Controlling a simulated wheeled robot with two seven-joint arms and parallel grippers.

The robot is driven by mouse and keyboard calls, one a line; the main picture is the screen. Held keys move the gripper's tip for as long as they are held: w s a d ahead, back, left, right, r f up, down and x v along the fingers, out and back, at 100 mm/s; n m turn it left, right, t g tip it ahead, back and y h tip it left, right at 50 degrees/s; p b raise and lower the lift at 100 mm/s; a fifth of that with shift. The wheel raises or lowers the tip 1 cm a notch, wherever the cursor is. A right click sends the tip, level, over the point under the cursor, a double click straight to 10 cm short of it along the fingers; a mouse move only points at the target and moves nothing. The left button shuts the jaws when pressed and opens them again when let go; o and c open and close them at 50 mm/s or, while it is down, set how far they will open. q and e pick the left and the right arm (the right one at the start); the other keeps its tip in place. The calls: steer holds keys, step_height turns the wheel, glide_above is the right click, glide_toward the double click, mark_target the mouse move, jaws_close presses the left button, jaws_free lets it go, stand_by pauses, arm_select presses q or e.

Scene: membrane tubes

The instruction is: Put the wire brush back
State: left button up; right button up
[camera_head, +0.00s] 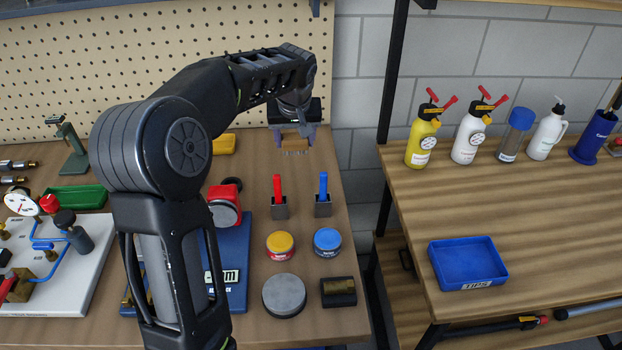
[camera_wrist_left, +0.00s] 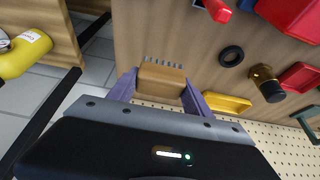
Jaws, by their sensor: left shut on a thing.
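The wire brush (camera_head: 294,143) is a small tan wooden block with short grey bristles. My left gripper (camera_head: 293,136) is shut on it, above the back right part of the workbench (camera_head: 255,170). In the left wrist view the brush (camera_wrist_left: 161,80) sits between the two purple fingers of the left gripper (camera_wrist_left: 160,88), its bristles pointing away from the palm. The brush looks clear of the bench top. My right gripper is in neither view.
Red (camera_head: 278,190) and blue (camera_head: 323,188) handled tools stand in holders below the brush. Two round tins, a grey disc (camera_head: 284,295) and a black block (camera_head: 338,292) lie nearer. A yellow tray (camera_wrist_left: 227,103) is beside the gripper. A side table (camera_head: 500,215) holds bottles and a blue tray (camera_head: 468,262).

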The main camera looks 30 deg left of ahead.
arm_select(q)
steer(key=x, duration=0.2)
steer(key=shift+d+f+b, duration=0.2)
steer(key=shift+f+b, duration=0.1)
steer(key=shift+b, duration=0.05)
steer(key=shift+w, duration=0.15)
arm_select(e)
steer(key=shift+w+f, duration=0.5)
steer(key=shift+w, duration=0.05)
arm_select(q)
steer(key=shift+f+p, duration=0.4)
steer(key=shift+f, duration=2.75)
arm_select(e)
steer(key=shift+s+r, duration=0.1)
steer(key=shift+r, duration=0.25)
arm_select(q)
steer(key=shift+f, duration=0.1)
step_height(320, 180, down, 3)
steer(key=shift+f+p, duration=0.1)
steer(key=shift+p, duration=0.2)
steer(key=shift+f, duration=0.2)
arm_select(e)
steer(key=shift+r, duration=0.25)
